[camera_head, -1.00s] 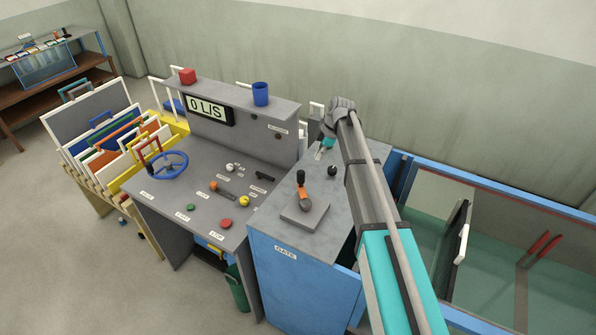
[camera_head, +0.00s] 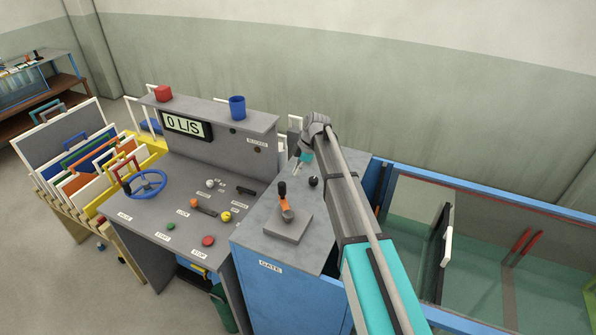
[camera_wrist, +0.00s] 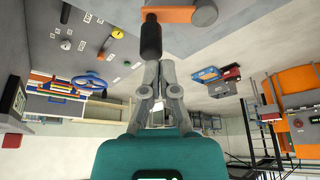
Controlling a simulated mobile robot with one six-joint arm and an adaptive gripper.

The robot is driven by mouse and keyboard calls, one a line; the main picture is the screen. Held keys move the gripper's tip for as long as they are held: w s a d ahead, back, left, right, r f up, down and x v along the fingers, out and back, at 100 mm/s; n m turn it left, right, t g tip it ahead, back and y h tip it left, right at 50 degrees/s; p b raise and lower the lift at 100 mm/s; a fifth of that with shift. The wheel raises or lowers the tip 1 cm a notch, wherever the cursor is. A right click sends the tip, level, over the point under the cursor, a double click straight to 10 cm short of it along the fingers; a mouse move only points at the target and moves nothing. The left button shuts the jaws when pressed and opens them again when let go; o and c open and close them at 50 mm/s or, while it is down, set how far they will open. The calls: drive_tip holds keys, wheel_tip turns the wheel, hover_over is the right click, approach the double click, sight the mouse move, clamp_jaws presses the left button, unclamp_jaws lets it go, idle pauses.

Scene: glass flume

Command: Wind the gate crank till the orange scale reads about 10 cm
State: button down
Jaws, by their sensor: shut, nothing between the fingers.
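The gate crank has a black handle (camera_head: 282,188), an orange arm (camera_head: 284,203) and a grey hub on a square block (camera_head: 288,228), on top of the blue cabinet marked GATE. In the wrist view the upright-looking black handle (camera_wrist: 151,40) and orange arm (camera_wrist: 168,14) are at the top. My gripper (camera_wrist: 159,65) is shut and empty, its fingertips close to the handle's end; I cannot tell if they touch. In the head view my gripper (camera_head: 303,161) is behind the handle, its fingers barely visible. I cannot make out an orange scale.
A console (camera_head: 175,210) with a blue handwheel (camera_head: 146,183), buttons and a "0 L/S" display (camera_head: 187,125) is to the left. The glass flume (camera_head: 500,215) is to the right, with a dark upright plate inside.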

sight(285, 195)
drive_tip(key=b+x, duration=0.6)
drive_tip(key=x, duration=0.2)
drive_tip(key=shift+b, duration=0.35)
drive_tip(key=shift+s+a+r, duration=0.1)
drive_tip(key=shift+s+a, duration=0.1)
drive_tip(key=shift+a, duration=0.4)
drive_tip(key=shift+s+a+r, duration=0.1)
drive_tip(key=shift+s+a, duration=0.15)
drive_tip(key=shift+a, duration=0.35)
drive_tip(key=shift+s+a+r, duration=0.1)
drive_tip(key=shift+s+a, duration=0.1)
drive_tip(key=shift+a, duration=0.4)
drive_tip(key=shift+s+a+f, duration=0.1)
drive_tip(key=shift+s+a, duration=0.15)
drive_tip(key=shift+a, duration=0.25)
drive_tip(key=shift+d, duration=0.1)
